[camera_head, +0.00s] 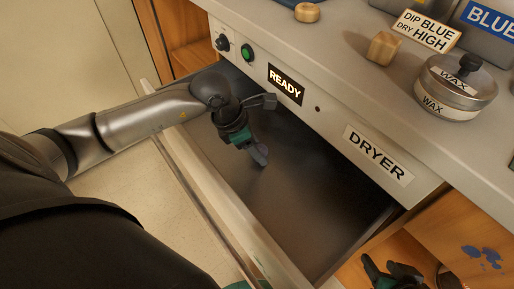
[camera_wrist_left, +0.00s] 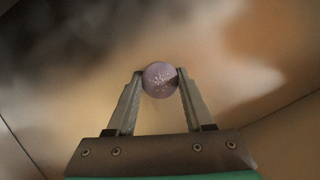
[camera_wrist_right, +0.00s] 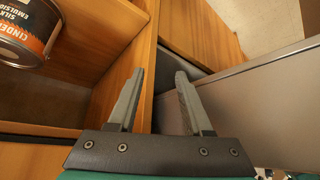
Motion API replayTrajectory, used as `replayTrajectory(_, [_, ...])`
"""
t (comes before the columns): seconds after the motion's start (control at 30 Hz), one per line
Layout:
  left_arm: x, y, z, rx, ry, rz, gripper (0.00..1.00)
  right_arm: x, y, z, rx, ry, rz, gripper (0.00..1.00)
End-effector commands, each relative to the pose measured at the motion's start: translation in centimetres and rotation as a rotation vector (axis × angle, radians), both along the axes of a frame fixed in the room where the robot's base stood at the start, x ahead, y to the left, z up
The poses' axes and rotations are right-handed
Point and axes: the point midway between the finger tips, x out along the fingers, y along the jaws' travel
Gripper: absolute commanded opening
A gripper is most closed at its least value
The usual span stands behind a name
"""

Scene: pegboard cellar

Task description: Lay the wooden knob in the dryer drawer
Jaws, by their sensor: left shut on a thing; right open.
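My left gripper (camera_head: 259,154) reaches down into the open dryer drawer (camera_head: 315,195). In the left wrist view its fingers (camera_wrist_left: 160,82) are shut on a round, purplish knob (camera_wrist_left: 160,78) with pale specks. The knob is held at the fingertips over a blurred brownish surface; whether it touches the drawer floor I cannot tell. In the head view the fingers mostly hide it. The visible drawer floor is dark and bare. My right gripper (camera_head: 394,274) is open and empty, low by the wooden cabinet; its fingers also show in the right wrist view (camera_wrist_right: 155,95).
On the counter above are a round wooden piece (camera_head: 307,12), a wooden block (camera_head: 383,48), a wax tin (camera_head: 456,88) and a "dip blue dry high" sign (camera_head: 427,31). The dryer panel shows "READY" (camera_head: 285,84). A paint can (camera_wrist_right: 28,30) stands in the cabinet beside my right gripper.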

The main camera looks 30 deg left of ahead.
Motion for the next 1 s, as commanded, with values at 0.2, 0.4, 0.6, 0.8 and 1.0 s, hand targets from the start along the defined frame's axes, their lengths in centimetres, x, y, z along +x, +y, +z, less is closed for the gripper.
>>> replayTrajectory(0.2, [0.00,-0.01,-0.19,0.000,0.000,0.000,0.00,0.24,0.25,-0.11,0.008,-0.019,0.004,0.50])
replayTrajectory(0.4, [0.00,0.00,-0.21,0.000,0.000,0.000,0.68,0.33,0.45,-0.10,0.014,-0.029,0.006,0.50])
replayTrajectory(0.6, [0.00,0.00,-0.20,0.000,0.000,0.000,0.82,0.29,0.44,-0.13,0.014,-0.027,0.006,0.50])
replayTrajectory(0.8, [-0.01,0.00,-0.17,0.000,0.000,0.000,0.82,0.25,0.41,-0.13,0.011,-0.023,0.007,0.50])
replayTrajectory(1.0, [-0.11,0.15,0.51,0.001,0.000,0.000,0.82,-0.13,-0.47,0.37,-0.013,0.019,-0.006,0.50])
